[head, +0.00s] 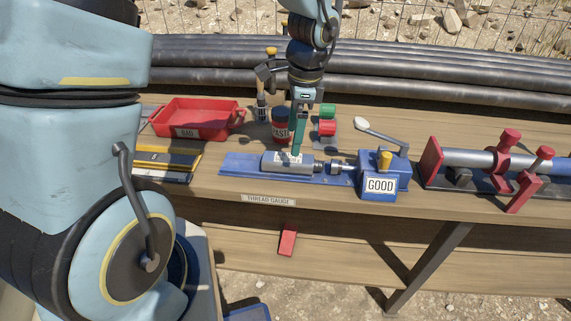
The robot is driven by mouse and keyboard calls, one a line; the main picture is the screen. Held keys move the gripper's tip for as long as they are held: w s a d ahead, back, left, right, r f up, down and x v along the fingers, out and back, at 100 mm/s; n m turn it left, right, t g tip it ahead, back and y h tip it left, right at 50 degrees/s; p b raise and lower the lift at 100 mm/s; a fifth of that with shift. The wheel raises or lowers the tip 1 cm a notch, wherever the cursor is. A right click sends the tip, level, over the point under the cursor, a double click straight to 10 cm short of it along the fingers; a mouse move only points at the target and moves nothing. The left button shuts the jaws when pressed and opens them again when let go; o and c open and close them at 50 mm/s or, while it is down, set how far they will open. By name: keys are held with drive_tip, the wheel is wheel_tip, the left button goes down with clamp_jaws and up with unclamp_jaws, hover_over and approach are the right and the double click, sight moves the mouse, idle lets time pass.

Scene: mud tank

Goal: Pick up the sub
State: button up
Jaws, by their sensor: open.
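The sub, a short grey metal cylinder (280,163) with a pale label, lies on its side on the blue thread gauge (238,164) in the head view. Its right end meets or nearly meets a narrower metal spindle; I cannot tell if they are joined. My gripper (296,152) points straight down over the right half of the sub, its green fingers at or just above it. The gripper is open. I see the fingers nearly edge-on, so whether they straddle the sub or touch it is unclear.
Behind are a red BAD tray (196,120), a paste jar (281,128) and red and green rollers (327,119). A red-clamped pipe (470,158) is at right. The bench's front edge is clear.

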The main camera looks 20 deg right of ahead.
sight(294, 158)
wheel_tip(294, 158, down, 2)
drive_tip(key=shift+a+f, duration=0.1)
drive_tip(key=shift+w+d+f+p, duration=0.15)
drive_tip(key=shift+f+p, duration=0.5)
drive_tip(key=shift+f, duration=1.9)
clamp_jaws()
